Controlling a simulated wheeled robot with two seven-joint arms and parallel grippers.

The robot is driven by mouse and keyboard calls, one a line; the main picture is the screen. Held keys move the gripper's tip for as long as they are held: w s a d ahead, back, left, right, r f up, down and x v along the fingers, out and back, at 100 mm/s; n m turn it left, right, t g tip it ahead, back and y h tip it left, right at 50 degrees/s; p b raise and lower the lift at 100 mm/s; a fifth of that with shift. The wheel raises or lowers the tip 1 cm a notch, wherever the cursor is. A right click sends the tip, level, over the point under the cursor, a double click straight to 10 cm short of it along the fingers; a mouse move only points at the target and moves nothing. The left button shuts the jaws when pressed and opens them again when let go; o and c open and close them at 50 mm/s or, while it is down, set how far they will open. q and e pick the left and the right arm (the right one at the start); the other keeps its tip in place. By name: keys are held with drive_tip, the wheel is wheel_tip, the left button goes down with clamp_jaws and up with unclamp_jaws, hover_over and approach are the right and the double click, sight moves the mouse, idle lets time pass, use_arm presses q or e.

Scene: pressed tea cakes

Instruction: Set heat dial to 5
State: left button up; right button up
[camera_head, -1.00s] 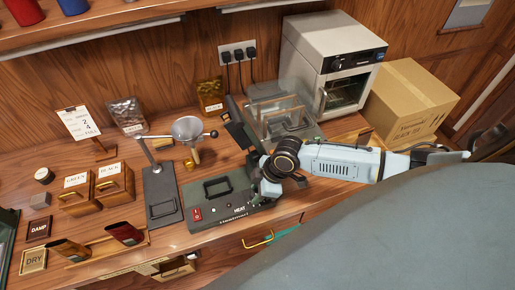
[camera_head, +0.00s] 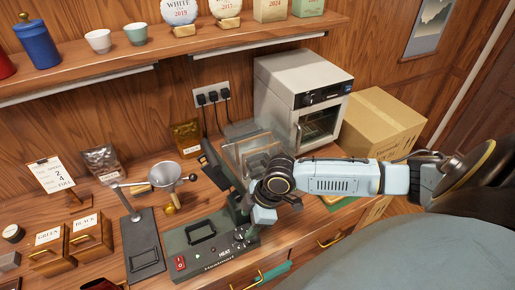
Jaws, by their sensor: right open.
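The dark green heat unit (camera_head: 207,248) stands on the wooden counter, with a red switch (camera_head: 180,263) and the word HEAT on its front panel. The heat dial (camera_head: 240,236) is a small dark knob at the unit's right end; its setting is too small to read. My right gripper (camera_head: 256,222) comes in from the right and hangs close above and beside the dial. It is open and holds nothing that I can see; its fingertips are partly hidden, so I cannot tell whether they touch the knob. My left gripper is out of view.
A clear-lidded box (camera_head: 252,152) stands behind my right wrist, with a small oven (camera_head: 300,95) and a cardboard box (camera_head: 382,125) farther back.

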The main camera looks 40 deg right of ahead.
drive_tip(key=v, duration=0.7)
idle(0.3)
